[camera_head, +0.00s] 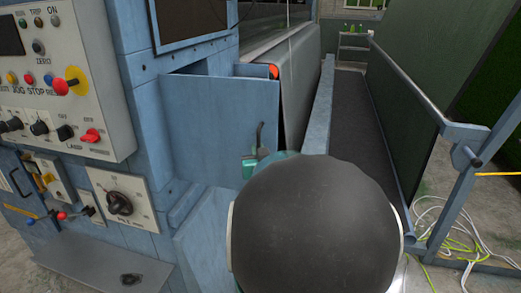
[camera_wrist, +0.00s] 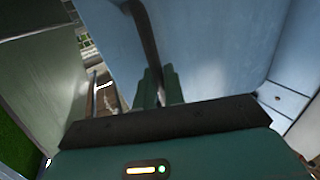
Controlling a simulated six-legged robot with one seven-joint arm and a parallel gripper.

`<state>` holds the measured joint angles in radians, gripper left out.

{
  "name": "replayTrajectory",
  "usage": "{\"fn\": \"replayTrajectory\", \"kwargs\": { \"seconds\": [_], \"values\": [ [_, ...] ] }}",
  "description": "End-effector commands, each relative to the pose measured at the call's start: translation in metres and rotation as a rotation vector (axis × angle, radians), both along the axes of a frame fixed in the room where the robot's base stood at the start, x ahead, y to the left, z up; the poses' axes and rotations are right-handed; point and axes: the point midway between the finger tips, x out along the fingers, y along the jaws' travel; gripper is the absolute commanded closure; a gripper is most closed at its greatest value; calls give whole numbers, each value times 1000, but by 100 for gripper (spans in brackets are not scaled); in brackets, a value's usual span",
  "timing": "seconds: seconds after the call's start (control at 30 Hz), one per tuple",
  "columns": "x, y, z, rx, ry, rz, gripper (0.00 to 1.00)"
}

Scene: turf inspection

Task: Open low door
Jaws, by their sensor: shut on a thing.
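The low door is a flat light-blue panel (camera_head: 205,125) low on the blue machine, its face toward the body camera. It fills much of the wrist view (camera_wrist: 225,50). A dark bent handle (camera_head: 259,135) stands near the door's right edge. The handle also shows in the wrist view (camera_wrist: 146,35), running down to my fingers. My gripper (camera_head: 250,165) has teal fingers, which also show in the wrist view (camera_wrist: 155,87). They are closed on the handle's lower part. My dark round arm link hides part of the fingers and the door's lower right in the body view.
A control panel (camera_head: 62,85) with buttons and knobs is at the left, with a dial plate (camera_head: 122,198) below. A grey sheet (camera_head: 308,75) and rail lie right of the door. A dark walkway (camera_head: 352,125) runs back. Loose cables (camera_head: 455,235) lie lower right.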

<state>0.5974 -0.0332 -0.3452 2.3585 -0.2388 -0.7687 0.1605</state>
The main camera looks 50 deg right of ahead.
Motion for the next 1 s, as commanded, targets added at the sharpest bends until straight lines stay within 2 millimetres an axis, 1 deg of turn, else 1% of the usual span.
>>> {"fn": "replayTrajectory", "kwargs": {
  "seconds": [0.27, 0.73, 0.77, 0.8, 0.83, 1.0],
  "values": [
    [0, 6, 1, -2, 1, 1, 100],
    [0, 8, 0, -1, 0, 2, 100],
    [0, 8, 0, -1, 0, 2, 84],
    [0, 8, 0, -1, 0, 2, 76],
    [0, 8, 0, -1, 0, 2, 72],
    [0, 9, 0, -1, 1, 1, 72]
  ]
}}
